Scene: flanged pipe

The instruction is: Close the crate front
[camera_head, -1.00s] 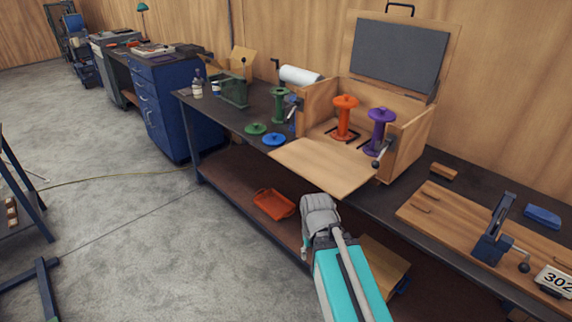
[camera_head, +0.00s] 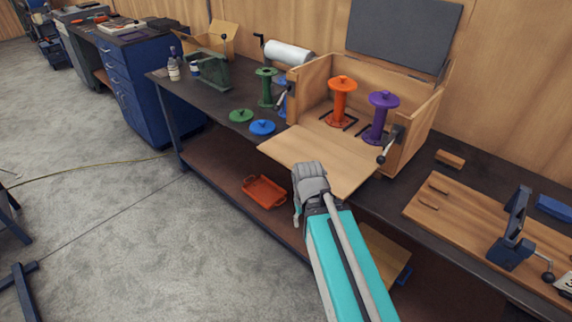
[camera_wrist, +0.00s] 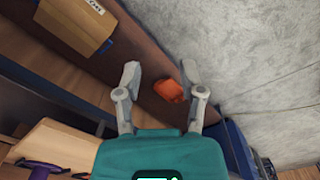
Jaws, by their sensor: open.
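The wooden crate (camera_head: 416,128) stands on the dark workbench with its lid (camera_head: 405,35) raised at the back. Its front (camera_head: 317,156) is folded down and juts out flat over the bench edge. An orange spool (camera_head: 341,102) and a purple spool (camera_head: 379,118) stand upright inside. My gripper (camera_head: 309,168) overlaps the near edge of the front in the head view; I cannot tell whether it touches. In the wrist view my gripper (camera_wrist: 159,75) has its fingers apart with nothing held. Pale wood at lower left there, with purple beside it, seems to be the crate.
An orange tray (camera_head: 264,191) lies on the lower shelf. Green lid (camera_head: 241,115), blue lid (camera_head: 262,128) and a green spool (camera_head: 265,88) sit left of the crate. A wooden board with a clamp (camera_head: 513,230) lies at right.

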